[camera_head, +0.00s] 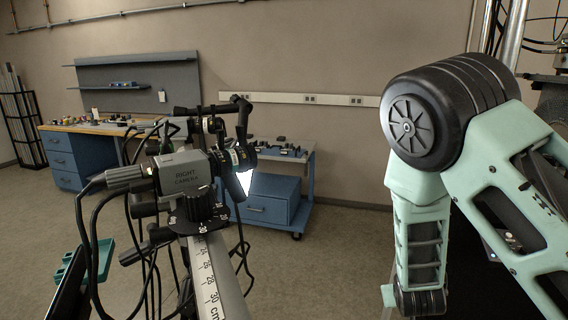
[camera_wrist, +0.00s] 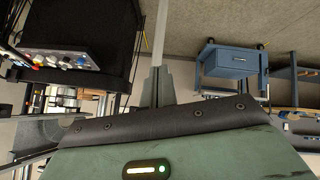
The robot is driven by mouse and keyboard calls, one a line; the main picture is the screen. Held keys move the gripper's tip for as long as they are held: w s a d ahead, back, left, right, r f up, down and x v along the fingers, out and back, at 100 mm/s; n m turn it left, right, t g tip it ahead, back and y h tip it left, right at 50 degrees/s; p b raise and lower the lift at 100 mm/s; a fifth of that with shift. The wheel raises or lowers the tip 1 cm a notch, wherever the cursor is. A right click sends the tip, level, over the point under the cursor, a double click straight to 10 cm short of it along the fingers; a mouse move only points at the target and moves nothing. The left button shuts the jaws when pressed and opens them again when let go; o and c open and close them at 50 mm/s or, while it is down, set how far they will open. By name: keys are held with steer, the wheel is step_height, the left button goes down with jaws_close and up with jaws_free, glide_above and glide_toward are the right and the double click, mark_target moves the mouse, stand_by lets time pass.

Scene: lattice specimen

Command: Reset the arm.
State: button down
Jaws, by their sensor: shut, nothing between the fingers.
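My arm, with mint-green links and a black round joint, fills the right side of the head view, bent downward. Its lower end runs out at the bottom of that view, and my gripper does not show there. In the wrist view my gripper (camera_wrist: 157,72) shows as two grey fingers close together beyond the dark-edged green housing. The fingers are shut with nothing between them. A thin pale pole passes behind the fingertips.
A camera rig (camera_head: 183,172) on a scaled rail stands left of my arm, with loose cables. A blue cart (camera_head: 262,203) and a workbench (camera_head: 62,162) stand by the far wall. A dark panel with colored knobs (camera_wrist: 58,61) is at the wrist view's upper left. Open floor lies between.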

steer(key=s+a+r+n+g+y+b, duration=0.1)
steer(key=s+a+r+g+y, duration=0.2)
steer(key=s+a, duration=0.4)
steer(key=s+a+r+n+g+y, duration=0.1)
steer(key=s+a+r+g+y, duration=0.1)
steer(key=s+a+r, duration=0.45)
steer(key=s+a+r+n+g, duration=0.1)
steer(key=s+r+n, duration=0.2)
steer(key=s, duration=0.5)
steer(key=s+a+r+n+g+b, duration=0.1)
steer(key=s+r+n+g, duration=0.1)
steer(key=s, duration=0.6)
step_height(320, 180, up, 2)
steer(key=shift+s+n+h, duration=0.25)
steer(key=shift+n+h, duration=0.15)
steer(key=shift+n, duration=0.1)
